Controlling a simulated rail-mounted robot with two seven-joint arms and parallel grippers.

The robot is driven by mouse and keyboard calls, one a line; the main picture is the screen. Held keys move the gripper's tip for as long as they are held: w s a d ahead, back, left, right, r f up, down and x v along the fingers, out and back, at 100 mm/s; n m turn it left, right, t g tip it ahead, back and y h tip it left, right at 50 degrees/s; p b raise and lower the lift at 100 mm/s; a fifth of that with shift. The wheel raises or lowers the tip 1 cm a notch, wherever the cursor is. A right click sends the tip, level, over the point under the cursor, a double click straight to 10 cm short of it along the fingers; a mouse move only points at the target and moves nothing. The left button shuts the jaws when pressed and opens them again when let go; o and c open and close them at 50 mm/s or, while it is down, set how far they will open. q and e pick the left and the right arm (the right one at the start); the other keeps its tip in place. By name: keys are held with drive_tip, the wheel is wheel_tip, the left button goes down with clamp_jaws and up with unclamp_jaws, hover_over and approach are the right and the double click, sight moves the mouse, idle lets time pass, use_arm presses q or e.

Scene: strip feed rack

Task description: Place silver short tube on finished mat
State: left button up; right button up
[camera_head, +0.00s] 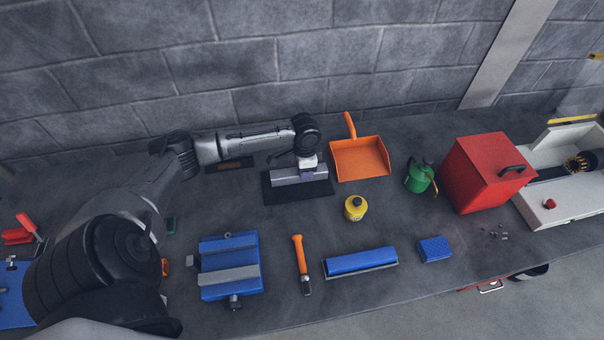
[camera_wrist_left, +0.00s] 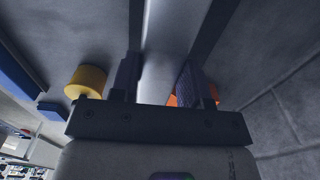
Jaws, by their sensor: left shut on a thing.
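The silver short tube (camera_head: 286,178) lies level along the black mat (camera_head: 298,194) near the wall, on it or just above it; I cannot tell which. My left gripper (camera_head: 308,174) comes down from above and is shut on the tube right of its middle, hiding part of it. In the left wrist view the tube (camera_wrist_left: 166,45) runs between the two fingers of the gripper (camera_wrist_left: 160,85). No label shows on the mat, so I cannot read which mat it is. My right gripper is not in view.
An orange dustpan (camera_head: 360,160) stands close right of the mat. A yellow can (camera_head: 355,208) is in front, right. A green can (camera_head: 419,178) and red box (camera_head: 488,172) are farther right. A blue vise (camera_head: 229,266) and orange-handled tool (camera_head: 301,262) lie nearer the front edge.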

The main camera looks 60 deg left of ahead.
use_arm(q)
drive_tip(key=shift+w+a+f, duration=0.2)
drive_tip(key=shift+a+f, duration=0.2)
drive_tip(key=shift+a, duration=0.25)
drive_tip(key=shift+w+a+f, duration=0.15)
drive_tip(key=shift+a+f, duration=0.2)
drive_tip(key=shift+a, duration=0.3)
drive_tip(key=shift+f+b, duration=0.35)
drive_tip(key=shift+f, duration=1.65)
drive_tip(key=shift+f, duration=0.1)
drive_tip(key=o, duration=1.2)
wheel_tip(320, 180, up, 12)
drive_tip(key=p, duration=0.1)
